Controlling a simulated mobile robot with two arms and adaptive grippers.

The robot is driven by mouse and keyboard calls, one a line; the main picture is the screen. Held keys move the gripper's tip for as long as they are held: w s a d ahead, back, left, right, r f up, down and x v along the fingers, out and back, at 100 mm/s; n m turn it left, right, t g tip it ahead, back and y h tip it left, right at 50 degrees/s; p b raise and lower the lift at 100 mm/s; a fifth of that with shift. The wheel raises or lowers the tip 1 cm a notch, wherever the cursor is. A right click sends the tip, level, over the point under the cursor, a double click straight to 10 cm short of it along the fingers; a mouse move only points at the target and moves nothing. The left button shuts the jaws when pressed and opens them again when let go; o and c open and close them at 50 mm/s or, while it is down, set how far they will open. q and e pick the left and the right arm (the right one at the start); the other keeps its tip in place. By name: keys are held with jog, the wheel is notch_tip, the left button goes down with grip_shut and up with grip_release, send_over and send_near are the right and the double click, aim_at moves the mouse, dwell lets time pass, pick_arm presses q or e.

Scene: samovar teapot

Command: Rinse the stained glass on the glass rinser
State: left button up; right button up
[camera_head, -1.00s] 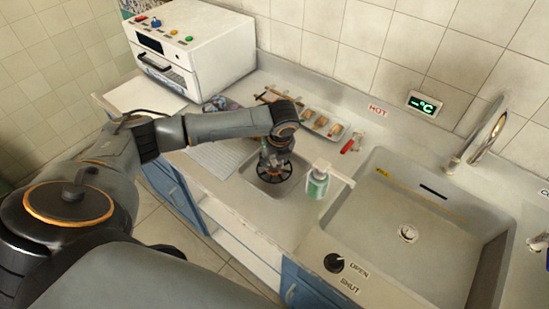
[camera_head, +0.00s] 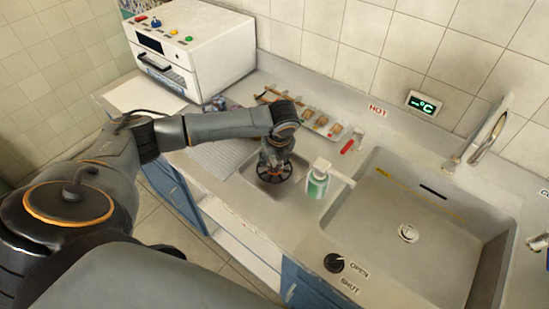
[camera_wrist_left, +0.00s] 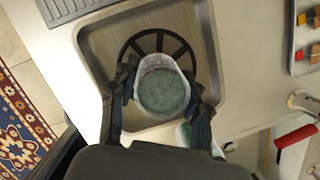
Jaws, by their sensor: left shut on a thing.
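My left gripper (camera_head: 273,158) is low over the small basin with the glass rinser. In the left wrist view, its two fingers (camera_wrist_left: 162,100) are shut around a glass (camera_wrist_left: 162,92). The glass has a dull green, cloudy round face toward the camera and a paler rim around it. The glass rinser (camera_wrist_left: 160,43) is a black spoked ring in the basin, partly hidden behind the glass; it also shows in the head view (camera_head: 275,175). The glass is over its near part; I cannot tell whether they touch. In the head view the gripper mostly hides the glass. My right gripper is out of view.
A green soap bottle with a white pump (camera_head: 317,184) stands right beside the basin. The large sink (camera_head: 385,230) with its tap (camera_head: 490,130) lies further right. A white oven (camera_head: 190,50) stands back left.

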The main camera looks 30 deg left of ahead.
pick_arm(q)
jog(key=shift+r+p, duration=0.3)
jog(key=shift+p, duration=0.3)
dwell(0.6)
dwell(0.6)
jog(key=o, duration=0.6)
jog(key=c, duration=0.5)
jog(key=shift+r+p, duration=1.55)
jog(key=shift+p, duration=0.6)
jog(key=shift+r+p, duration=2.25)
jog(key=shift+p, duration=0.35)
